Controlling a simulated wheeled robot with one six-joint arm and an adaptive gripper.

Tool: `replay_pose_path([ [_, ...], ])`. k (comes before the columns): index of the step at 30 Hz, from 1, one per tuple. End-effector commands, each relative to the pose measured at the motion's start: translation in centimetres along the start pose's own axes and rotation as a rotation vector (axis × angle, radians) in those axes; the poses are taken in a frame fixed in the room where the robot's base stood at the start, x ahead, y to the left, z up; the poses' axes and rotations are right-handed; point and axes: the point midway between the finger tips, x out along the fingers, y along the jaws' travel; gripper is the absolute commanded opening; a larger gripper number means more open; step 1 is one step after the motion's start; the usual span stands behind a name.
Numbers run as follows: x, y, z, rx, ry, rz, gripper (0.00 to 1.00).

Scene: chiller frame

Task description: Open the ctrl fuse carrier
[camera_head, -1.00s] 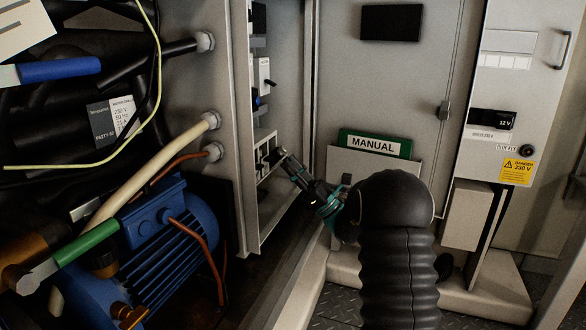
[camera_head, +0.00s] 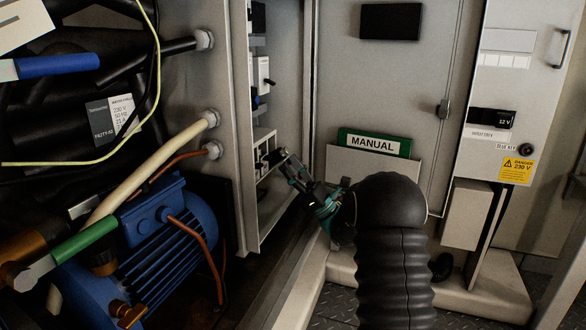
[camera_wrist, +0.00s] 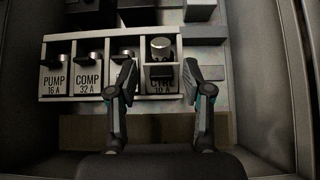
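The ctrl fuse carrier (camera_wrist: 161,86), labelled CTRL 10 A, is at the right end of a pale fuse row in the wrist view. Its round grey knob (camera_wrist: 160,48) looks larger and sits higher than the other knobs, with a dark part below it. My gripper (camera_wrist: 159,69) is open, with one finger on each side of the carrier's front. Nothing is seen held between the fingers, and contact cannot be told. In the head view my gripper (camera_head: 279,160) reaches into the cabinet at the fuse row, and the carrier cannot be made out there.
The PUMP (camera_wrist: 54,78) and COMP (camera_wrist: 89,78) carriers stand left of it; a third is partly hidden by my left finger. Dark devices (camera_wrist: 137,12) sit above. A cabinet wall (camera_wrist: 265,80) stands close on the right. A blue motor (camera_head: 165,235) is at the lower left.

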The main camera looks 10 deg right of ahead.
Motion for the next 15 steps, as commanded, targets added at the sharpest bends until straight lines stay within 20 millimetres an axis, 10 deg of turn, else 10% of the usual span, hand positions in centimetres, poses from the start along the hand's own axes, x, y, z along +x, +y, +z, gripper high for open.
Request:
replay_pose_path([
  [15, 2.6, 0.0, 2.5, -0.005, -0.002, 0.002, 0.5],
])
